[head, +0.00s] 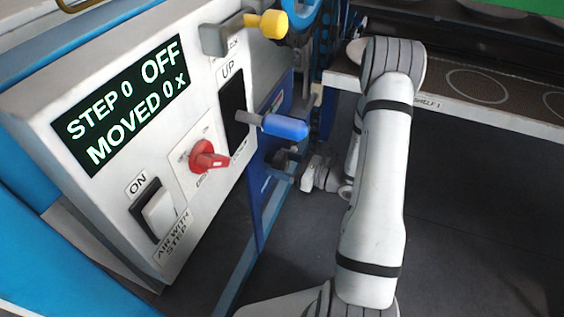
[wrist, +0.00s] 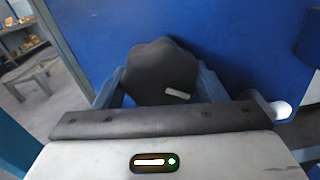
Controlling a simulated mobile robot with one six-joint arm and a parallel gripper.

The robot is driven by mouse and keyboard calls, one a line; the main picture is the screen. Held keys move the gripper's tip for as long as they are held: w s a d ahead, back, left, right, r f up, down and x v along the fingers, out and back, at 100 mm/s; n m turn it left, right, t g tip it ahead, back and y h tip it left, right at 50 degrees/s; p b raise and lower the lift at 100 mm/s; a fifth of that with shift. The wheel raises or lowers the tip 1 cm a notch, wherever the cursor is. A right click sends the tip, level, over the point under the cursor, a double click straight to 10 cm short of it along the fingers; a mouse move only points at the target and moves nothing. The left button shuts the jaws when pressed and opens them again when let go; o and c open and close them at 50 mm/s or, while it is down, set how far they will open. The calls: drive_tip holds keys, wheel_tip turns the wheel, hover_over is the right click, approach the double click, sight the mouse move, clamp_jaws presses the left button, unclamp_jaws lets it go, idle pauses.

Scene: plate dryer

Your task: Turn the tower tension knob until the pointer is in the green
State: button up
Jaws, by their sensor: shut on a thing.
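The tower tension knob (wrist: 160,62) is a dark, lobed knob on a blue panel, with a small pale mark on its face. It shows in the middle of the wrist view. My gripper (wrist: 160,82) has one finger on each side of the knob and is shut on it. In the head view, my gripper (head: 286,159) is small and partly hidden beside the blue panel, below the blue-handled lever. I cannot make out the knob there.
A white control box (head: 110,140) stands at left, its display reading STEP 0, OFF, MOVED 0 x. It carries a red switch (head: 207,158), a white rocker (head: 159,212) and a blue-handled lever (head: 284,127) jutting out above my gripper. A shelf edge (head: 470,102) runs behind my arm.

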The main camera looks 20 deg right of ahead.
drive_tip(key=o, duration=1)
drive_tip(key=shift+s+d, duration=0.1)
drive_tip(key=p+v, duration=0.1)
drive_tip(key=v, duration=0.6)
drive_tip(key=shift+s+d, duration=0.15)
drive_tip(key=shift+d, duration=0.1)
